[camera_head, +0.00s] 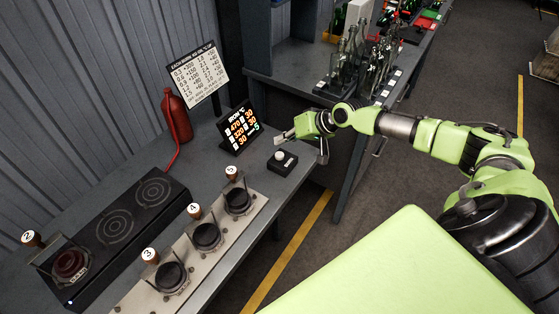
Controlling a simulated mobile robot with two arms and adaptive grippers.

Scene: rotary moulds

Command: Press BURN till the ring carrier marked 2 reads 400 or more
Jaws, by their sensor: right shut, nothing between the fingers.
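The ring carrier marked 2 (70,264) has a dark reddish round body and a wooden handle with a white tag. It sits at the near left end of the black ring unit (128,248). The iron display (238,128) shows glowing readings, among them 470, 320 and 30; which row belongs to carrier 2 is too small to tell. A small black box with a white round button (282,157) stands at the bench edge; its label is not legible. My right gripper (281,138) is shut and empty, just behind and above the button, apart from it. My left gripper is out of view.
Carriers marked 3 (171,276), 4 (207,236) and 5 (238,200) stand on a pale strip along the front. A red bottle (176,116) with a hose and a printed sign (198,73) stand behind.

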